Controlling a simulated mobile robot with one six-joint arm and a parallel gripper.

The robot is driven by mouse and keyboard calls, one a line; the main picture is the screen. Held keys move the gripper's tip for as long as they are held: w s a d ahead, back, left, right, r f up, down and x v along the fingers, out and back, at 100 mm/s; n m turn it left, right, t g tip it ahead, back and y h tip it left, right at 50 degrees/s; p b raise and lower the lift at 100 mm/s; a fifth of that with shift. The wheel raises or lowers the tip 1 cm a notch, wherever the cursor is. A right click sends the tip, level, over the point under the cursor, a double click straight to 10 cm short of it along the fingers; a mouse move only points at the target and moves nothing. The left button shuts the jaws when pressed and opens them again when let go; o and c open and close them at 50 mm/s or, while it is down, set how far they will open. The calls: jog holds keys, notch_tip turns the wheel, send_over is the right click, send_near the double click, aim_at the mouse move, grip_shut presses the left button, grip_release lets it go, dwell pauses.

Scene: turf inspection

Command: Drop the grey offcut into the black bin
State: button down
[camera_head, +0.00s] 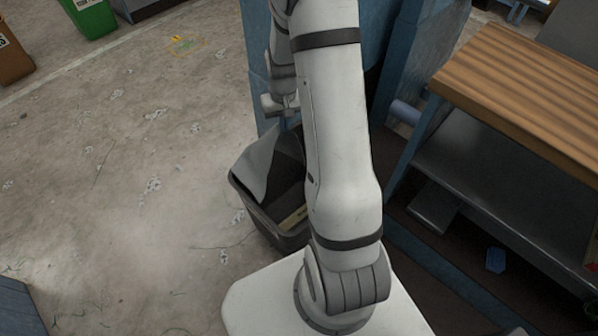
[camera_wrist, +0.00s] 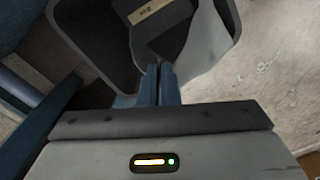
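The grey offcut (camera_head: 257,163) is a thin, bent sheet standing up at the left side of the black bin, its lower part inside. It also shows in the wrist view (camera_wrist: 205,42), reaching from my fingertips across the bin's mouth. The black bin (camera_head: 262,222) stands on the floor beside my base, partly hidden by my arm; its rim shows in the wrist view (camera_wrist: 80,45). My gripper (camera_head: 281,113) is above the bin, pointing down. In the wrist view its fingers (camera_wrist: 161,72) are close together at the sheet's upper corner and appear shut on it.
A dark piece with a pale label (camera_wrist: 152,12) lies inside the bin. A blue post (camera_head: 258,70) stands behind the bin. A wooden-topped workbench (camera_head: 530,90) is to the right. The concrete floor (camera_head: 110,190) to the left is open. Green (camera_head: 92,18) and brown (camera_head: 12,55) bins stand far left.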

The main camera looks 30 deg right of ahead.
jog(key=s+d+f+b, duration=0.1)
jog(key=d+f+b, duration=0.1)
jog(key=f+b, duration=0.6)
jog(key=s+d+f+m+b, duration=0.1)
jog(key=d+f+b, duration=0.1)
jog(key=f+b, duration=0.7)
notch_tip(320, 180, down, 7)
jog(key=shift+s+d+f, duration=0.1)
jog(key=shift+s+d, duration=0.15)
jog(key=shift+d, duration=0.1)
jog(key=c, duration=1)
grip_release()
jog(key=shift+o, duration=0.4)
jog(key=o, duration=0.6)
jog(key=shift+o, duration=0.2)
